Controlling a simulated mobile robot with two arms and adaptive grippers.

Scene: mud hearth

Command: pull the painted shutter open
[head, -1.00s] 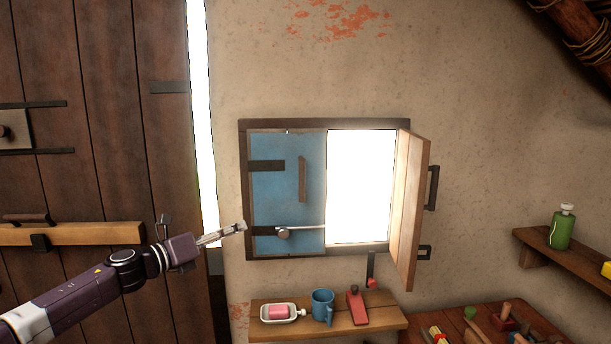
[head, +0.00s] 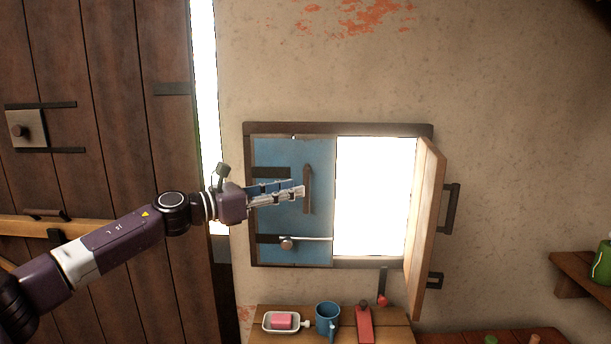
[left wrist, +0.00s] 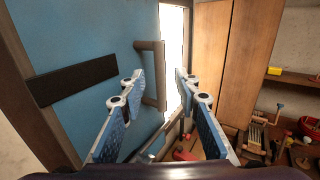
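The painted shutter (head: 280,215) is blue and sits flat in the left half of the window frame. Its upright brown handle (head: 308,190) is on its right part; a round knob with a thin pale rod (head: 287,243) is lower down. My left gripper (head: 303,190) is in front of the shutter, fingertips just left of the handle in the head view. In the left wrist view its fingers (left wrist: 159,80) are spread apart, with the handle (left wrist: 160,72) showing in the gap between the tips. Contact cannot be told. My right gripper is in neither view.
A plain wooden shutter (head: 425,225) stands swung out at the right of the bright opening. Below, a shelf (head: 390,333) holds a soap dish (head: 270,328), a blue mug (head: 327,318) and a red-topped block (head: 364,325). A plank door (head: 120,120) is at left.

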